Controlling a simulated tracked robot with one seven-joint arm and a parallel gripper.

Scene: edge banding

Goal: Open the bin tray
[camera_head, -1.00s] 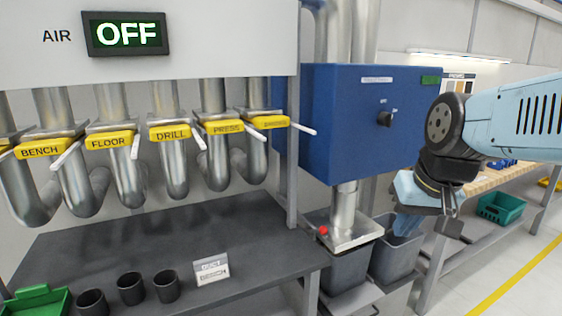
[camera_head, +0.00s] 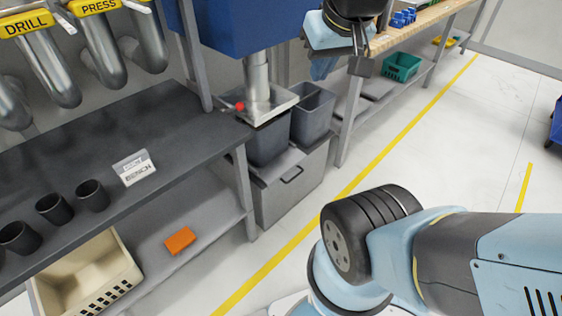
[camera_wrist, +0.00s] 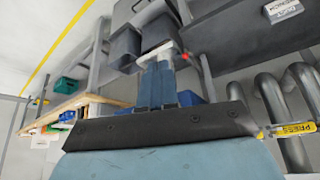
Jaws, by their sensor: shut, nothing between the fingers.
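The bin tray (camera_head: 290,188) is a grey box-like unit low on the floor with a dark handle (camera_head: 291,175) on its front. It looks shut. Two grey bins, a left bin (camera_head: 269,144) and a right bin (camera_head: 312,112), stand on it. In the wrist view part of the tray (camera_wrist: 122,12) shows at the top, beyond the bins. My gripper (camera_head: 322,72) is shut and empty, up beside the blue cabinet, above and behind the right bin in the picture. Its blue fingers also show in the wrist view (camera_wrist: 158,84), apart from the tray.
A metal lid (camera_head: 266,106) with a red knob (camera_head: 240,106) covers the left bin below a duct. A dark bench (camera_head: 110,135) stands left. A wooden workbench (camera_head: 425,28) with a teal crate (camera_head: 402,67) stands right. The floor in front of the tray is clear.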

